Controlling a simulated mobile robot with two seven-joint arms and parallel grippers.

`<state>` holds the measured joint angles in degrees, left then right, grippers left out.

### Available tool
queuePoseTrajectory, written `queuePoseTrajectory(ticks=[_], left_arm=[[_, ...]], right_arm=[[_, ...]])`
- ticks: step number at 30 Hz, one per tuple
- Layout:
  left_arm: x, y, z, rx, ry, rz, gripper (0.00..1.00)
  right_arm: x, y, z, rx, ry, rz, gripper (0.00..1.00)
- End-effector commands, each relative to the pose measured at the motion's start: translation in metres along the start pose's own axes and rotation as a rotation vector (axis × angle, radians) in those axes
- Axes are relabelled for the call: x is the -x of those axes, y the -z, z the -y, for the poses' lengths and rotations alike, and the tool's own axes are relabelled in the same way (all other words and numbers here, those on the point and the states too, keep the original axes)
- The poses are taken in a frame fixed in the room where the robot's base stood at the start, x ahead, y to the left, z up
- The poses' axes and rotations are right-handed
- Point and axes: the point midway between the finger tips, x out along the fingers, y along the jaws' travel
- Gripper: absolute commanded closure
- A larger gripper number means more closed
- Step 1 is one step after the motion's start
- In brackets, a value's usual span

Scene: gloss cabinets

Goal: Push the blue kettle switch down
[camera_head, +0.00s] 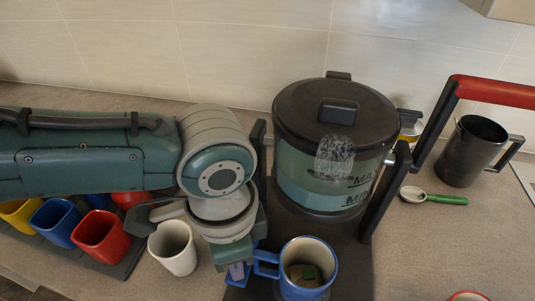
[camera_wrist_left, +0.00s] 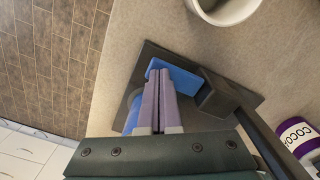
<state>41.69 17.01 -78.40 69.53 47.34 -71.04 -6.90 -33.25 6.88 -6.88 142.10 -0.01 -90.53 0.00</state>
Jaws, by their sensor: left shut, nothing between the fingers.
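The kettle (camera_head: 325,180) has a clear body and a black lid and stands on a dark base. The blue switch (camera_wrist_left: 184,76) lies at a corner of the dark base (camera_wrist_left: 240,92) in the left wrist view. My left gripper (camera_wrist_left: 160,76) is shut and empty. Its fingertips are right beside the blue switch, overlapping it in the picture; I cannot tell whether they touch. In the head view my left gripper (camera_head: 238,270) points down at the base's front left, partly hiding the switch. My right gripper is not in view.
A blue mug (camera_head: 322,269) stands close right of my left gripper. A white cup (camera_head: 174,248) is close on its left. Several coloured cups, one a red cup (camera_head: 100,235), stand on a dark tray at left.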

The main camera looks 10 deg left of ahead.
Motion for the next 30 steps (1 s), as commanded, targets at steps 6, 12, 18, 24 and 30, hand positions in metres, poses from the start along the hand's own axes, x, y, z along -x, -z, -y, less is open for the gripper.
queuePoseTrajectory(ticks=[6, 12, 18, 24, 30], left_arm=[[-0.0001, 0.0000, -0.0001, 0.000, 0.000, 0.000, 1.00], [-0.0001, 0.0000, -0.0001, 0.000, 0.000, 0.000, 1.00], [-0.0033, 0.0000, -0.0002, 0.000, 0.000, 0.000, 1.00], [-0.0056, -0.0001, 0.0000, 0.000, 0.000, 0.000, 1.00], [-0.0049, -0.0001, -0.0001, 0.000, 0.000, 0.000, 1.00]], right_arm=[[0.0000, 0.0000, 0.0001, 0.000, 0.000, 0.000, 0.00], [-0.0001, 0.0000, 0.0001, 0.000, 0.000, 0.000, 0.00], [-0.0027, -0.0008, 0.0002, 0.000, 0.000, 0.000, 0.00], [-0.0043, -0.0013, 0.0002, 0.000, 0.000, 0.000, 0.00], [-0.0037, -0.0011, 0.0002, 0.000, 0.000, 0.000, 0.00]])
